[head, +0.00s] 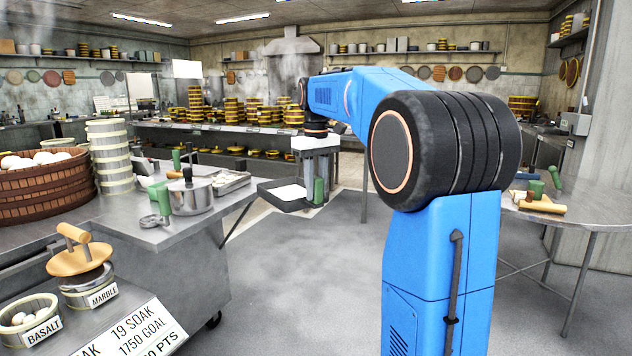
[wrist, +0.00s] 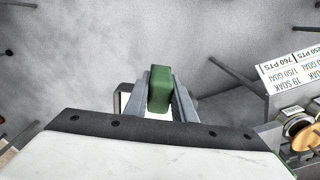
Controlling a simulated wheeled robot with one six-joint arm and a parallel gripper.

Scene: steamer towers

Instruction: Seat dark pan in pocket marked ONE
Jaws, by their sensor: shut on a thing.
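The dark pan (head: 284,205) is a shallow rectangular pan with a pale inside and an upright green handle. My gripper (head: 318,188) is shut on the green handle and holds the pan in the air over the floor, to the right of the left counter. The pan looks roughly level. No pocket marked ONE can be made out in either view.
The left steel counter (head: 205,222) holds a lidded pot (head: 190,197), a wooden tub (head: 45,190) and stacked steamers. Basalt and marble containers stand nearer. A table (head: 585,222) with green and wooden pieces is at the right. Steamer towers line the back counter. Open floor lies between.

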